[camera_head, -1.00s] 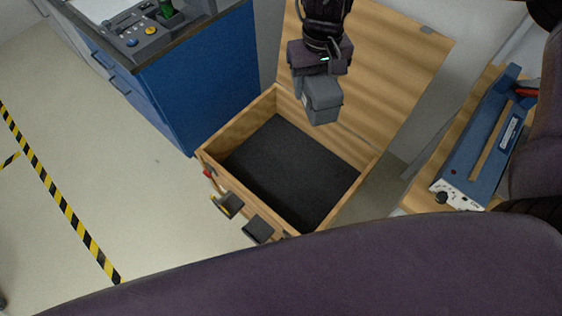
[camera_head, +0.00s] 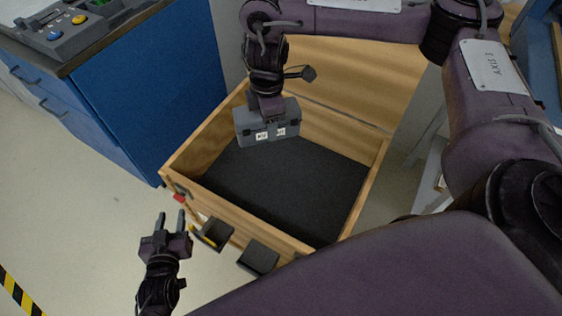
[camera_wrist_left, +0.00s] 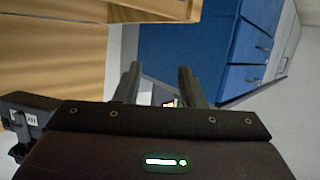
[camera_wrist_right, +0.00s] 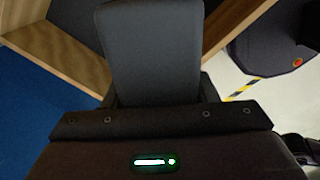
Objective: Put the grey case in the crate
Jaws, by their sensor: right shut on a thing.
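The grey case (camera_head: 266,123) hangs from my right gripper (camera_head: 268,103) over the open wooden crate, near its back-left part. Small pale labels show on the case's near side. In the right wrist view the case (camera_wrist_right: 152,50) fills the space between the fingers. The crate (camera_head: 250,218) has its lid raised at the back and a dark, bare floor. My left gripper (camera_head: 171,222) is empty and open, outside the crate's front-left corner, low in the head view. Its two fingers (camera_wrist_left: 160,85) stand apart in the left wrist view.
A blue cabinet (camera_head: 150,90) stands close to the crate's left side, with a control box (camera_head: 75,30) on top. Dark latches (camera_head: 259,259) stick out from the crate's front wall. Open floor (camera_head: 70,200) lies to the left.

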